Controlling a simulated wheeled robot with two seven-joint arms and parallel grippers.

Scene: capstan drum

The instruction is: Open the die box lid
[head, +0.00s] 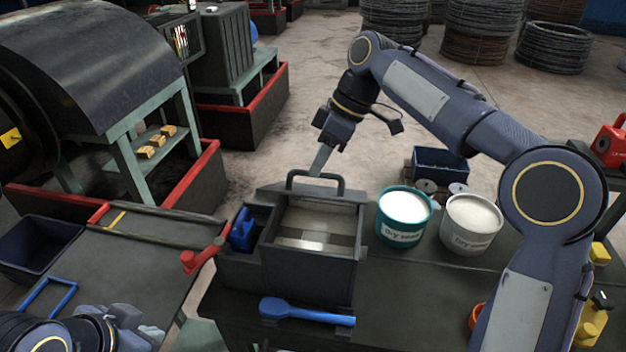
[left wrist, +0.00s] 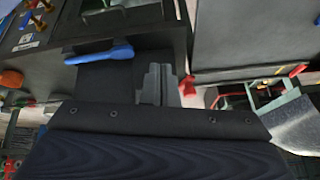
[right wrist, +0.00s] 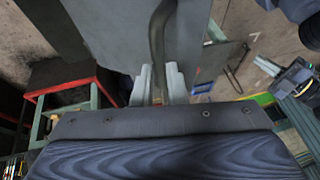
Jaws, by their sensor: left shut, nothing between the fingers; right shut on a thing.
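The die box (head: 312,272) is a dark box on the bench in the middle of the head view. Its top is uncovered, and pale powder and flat plates show inside. The lid's dark loop handle (head: 315,180) stands at the back edge; the lid panel is mostly hidden in this view. My right gripper (head: 318,170) is shut on the handle. In the right wrist view the handle (right wrist: 160,45) runs between the fingers, in front of the grey lid panel (right wrist: 112,35). My left gripper (left wrist: 162,86) is shut and empty in the left wrist view, away from the box.
A blue scoop (head: 300,312) lies in front of the box. A teal tub (head: 402,232) and a white tub (head: 468,240) stand to its right. A red handle (head: 205,256) projects at its left. The bench front right of the scoop is clear.

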